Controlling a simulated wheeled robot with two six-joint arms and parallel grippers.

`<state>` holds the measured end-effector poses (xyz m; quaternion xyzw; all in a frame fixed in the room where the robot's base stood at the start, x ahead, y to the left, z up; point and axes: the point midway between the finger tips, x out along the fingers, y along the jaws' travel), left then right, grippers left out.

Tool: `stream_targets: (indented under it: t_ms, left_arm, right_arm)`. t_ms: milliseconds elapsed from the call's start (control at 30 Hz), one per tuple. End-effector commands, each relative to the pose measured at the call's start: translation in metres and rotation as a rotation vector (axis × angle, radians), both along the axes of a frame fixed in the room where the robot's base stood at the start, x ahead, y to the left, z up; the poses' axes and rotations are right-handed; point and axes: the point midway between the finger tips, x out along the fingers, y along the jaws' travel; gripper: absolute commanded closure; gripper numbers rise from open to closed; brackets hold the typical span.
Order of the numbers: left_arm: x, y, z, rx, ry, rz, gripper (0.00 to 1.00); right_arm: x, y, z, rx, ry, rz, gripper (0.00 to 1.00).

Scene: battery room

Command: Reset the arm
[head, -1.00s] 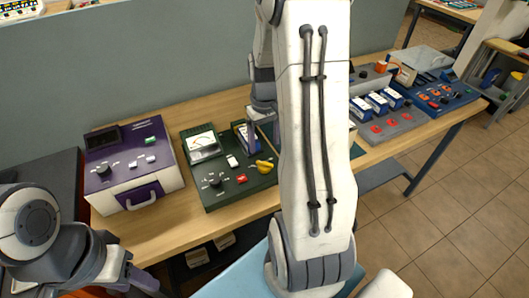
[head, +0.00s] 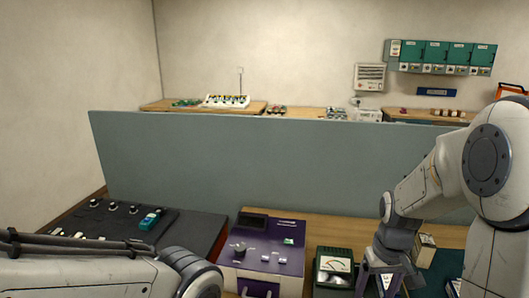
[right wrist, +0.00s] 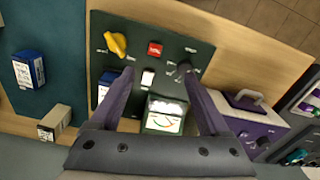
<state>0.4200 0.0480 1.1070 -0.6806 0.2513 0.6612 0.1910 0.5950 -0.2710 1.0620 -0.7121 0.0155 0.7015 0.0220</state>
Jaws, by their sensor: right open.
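My right gripper (head: 376,287) is low at the right of the head view, over the dark green meter panel (head: 333,290). In the right wrist view its two purple fingers (right wrist: 158,75) are spread apart with nothing held between them. Below them lies the same panel, with a yellow knob (right wrist: 116,44), a red switch (right wrist: 155,49) and a lit meter (right wrist: 164,116). A blue box (right wrist: 106,82) stands beside the left finger, partly hidden by it. My left arm crosses the lower left of the head view; its gripper is out of the frame.
A purple and white device (head: 262,262) stands left of the meter panel. A dark bench (head: 185,232) with knobs is further left. A grey-blue partition (head: 280,165) runs behind the wooden table. A small pale box (head: 424,248) stands beside my right arm.

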Motion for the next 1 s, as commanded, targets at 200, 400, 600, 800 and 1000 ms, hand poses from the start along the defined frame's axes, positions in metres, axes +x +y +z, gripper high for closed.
stream_targets:
  t_ms: [200,400,600,800,1000]
  left_arm:
    - [0.0,0.0,0.0,0.0,0.0,0.0,0.5]
    - [0.0,0.0,0.0,0.0,0.0,0.0,0.5]
    - [0.0,0.0,0.0,0.0,0.0,0.0,0.5]
    - [0.0,0.0,0.0,0.0,0.0,0.0,0.5]
    - [0.0,0.0,0.0,0.0,0.0,0.0,0.5]
  right_arm:
    - [-0.046,0.132,0.03,0.023,-0.022,0.3,0.21]
    - [-0.119,0.201,0.043,0.053,-0.027,0.536,0.21]
    - [-0.166,0.221,0.045,0.069,-0.021,0.668,0.21]
    - [-0.175,0.223,0.045,0.073,-0.02,0.69,0.21]
    - [-0.175,0.223,0.045,0.073,-0.02,0.69,0.21]
